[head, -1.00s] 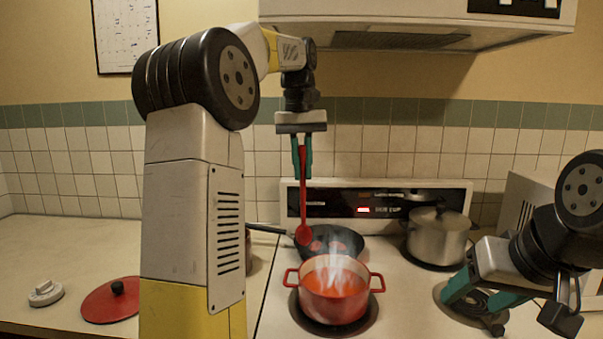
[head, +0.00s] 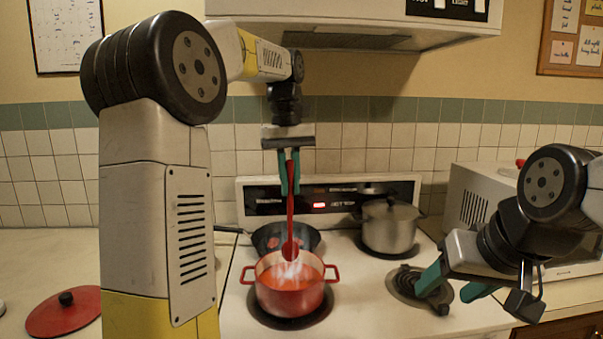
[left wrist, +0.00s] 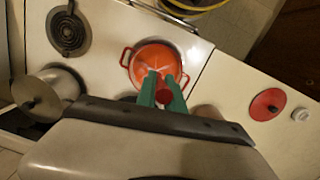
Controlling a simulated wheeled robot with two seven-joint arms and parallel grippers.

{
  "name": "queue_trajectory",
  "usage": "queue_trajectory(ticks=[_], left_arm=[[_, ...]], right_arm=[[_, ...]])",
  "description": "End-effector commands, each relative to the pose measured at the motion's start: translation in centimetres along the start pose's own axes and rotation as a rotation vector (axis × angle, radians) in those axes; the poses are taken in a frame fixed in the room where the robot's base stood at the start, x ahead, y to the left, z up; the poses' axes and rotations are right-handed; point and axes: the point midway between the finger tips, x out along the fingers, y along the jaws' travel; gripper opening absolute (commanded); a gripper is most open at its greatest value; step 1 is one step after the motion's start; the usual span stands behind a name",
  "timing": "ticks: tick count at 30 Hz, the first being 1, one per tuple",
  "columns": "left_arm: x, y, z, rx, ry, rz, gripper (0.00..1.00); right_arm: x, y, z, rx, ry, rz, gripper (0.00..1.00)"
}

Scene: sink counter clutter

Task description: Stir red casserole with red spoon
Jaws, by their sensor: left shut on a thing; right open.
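The red casserole (head: 289,297) stands uncovered on a front burner, with red contents and steam rising. It also shows in the left wrist view (left wrist: 133,66). My left gripper (head: 289,190) is shut on the red spoon (head: 290,215), which hangs upright with its bowl down. The spoon's bowl is over the back part of the casserole's opening, seemingly just above the contents; steam blurs this. In the left wrist view the spoon's handle end (left wrist: 164,96) sits between the green fingers. My right gripper (head: 455,285) is open and empty near the right front burner.
A dark frying pan (head: 270,238) with food is behind the casserole. A lidded steel pot (head: 388,228) stands at the back right. The right front burner (head: 400,281) is bare. A red lid (head: 50,318) lies on the left counter. A microwave (head: 475,190) stands at right.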

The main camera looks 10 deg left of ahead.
Motion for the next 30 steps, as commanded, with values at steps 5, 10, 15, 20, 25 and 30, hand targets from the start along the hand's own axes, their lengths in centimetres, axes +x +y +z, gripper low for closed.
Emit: queue_trajectory(ticks=[5, 10, 15, 20, 25, 30], left_arm=[[1.4, -0.1, 0.1, 0.000, -0.001, 0.000, 0.00], [2.8, -0.1, -0.3, -0.001, -0.002, -0.001, 0.00], [4.1, -0.1, -0.7, -0.001, -0.002, -0.001, 0.00], [5.3, -0.1, -1.1, -0.001, -0.001, -0.001, 0.00], [6.6, -0.1, -1.5, -0.001, -0.001, -0.001, 0.00], [7.7, -0.1, -1.8, -0.001, -0.001, -0.001, 0.00]], right_arm=[[0.0, 0.0, 0.0, 0.000, 0.000, 0.000, 0.58], [0.0, 0.0, 0.0, 0.000, 0.000, 0.000, 0.58], [0.0, 0.0, 0.0, 0.000, 0.000, 0.000, 0.58], [0.0, 0.0, 0.0, 0.000, 0.000, 0.000, 0.58], [0.0, 0.0, 0.0, 0.000, 0.000, 0.000, 0.58], [0.0, 0.0, 0.0, 0.000, 0.000, 0.000, 0.58]])
